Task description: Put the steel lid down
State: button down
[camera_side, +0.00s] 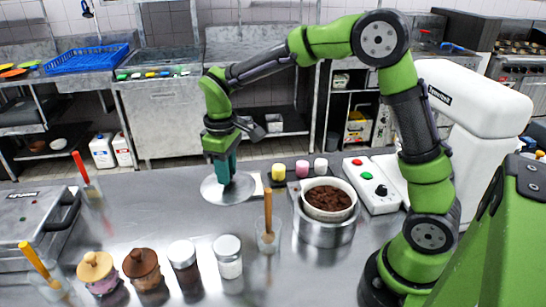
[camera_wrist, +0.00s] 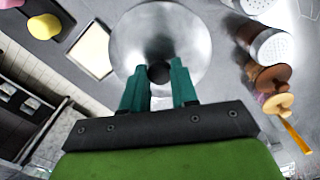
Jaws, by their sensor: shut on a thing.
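The steel lid (camera_side: 213,190) is a round, shiny disc near the middle of the steel counter in the side view. It also fills the top middle of the wrist view (camera_wrist: 160,32), with its dark knob (camera_wrist: 158,73) between my teal fingertips. My gripper (camera_side: 226,180) points down and is shut on the lid's knob; it shows in the wrist view too (camera_wrist: 158,84). The lid looks level and is at or just above the counter; I cannot tell whether it touches. The fingers hide part of the lid.
A steel pot (camera_side: 326,233) with a white bowl (camera_side: 327,213) of brown food stands right of the lid. Small yellow, pink and white pieces (camera_side: 302,169) lie behind it. Several jars (camera_side: 183,265) and a glass with a stick (camera_side: 268,238) line the front. A control box (camera_side: 372,190) is at right.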

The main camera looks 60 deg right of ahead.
aim_at(217, 186)
jog(key=shift+w+a+f+n, duration=0.2)
jog(key=shift+w+a+f, duration=0.15)
jog(key=shift+a+f, duration=0.2)
jog(key=shift+w+a+f+n, duration=0.2)
jog(key=shift+w+a+f, duration=0.2)
jog(key=shift+a, duration=0.2)
notch_tip(217, 186, down, 6)
jog(key=shift+a+r, duration=0.15)
jog(key=shift+r, duration=0.05)
jog(key=shift+f, duration=2.15)
jog(key=shift+f, duration=0.15)
jog(key=c, duration=0.9)
grip_release()
jog(key=shift+o, duration=0.2)
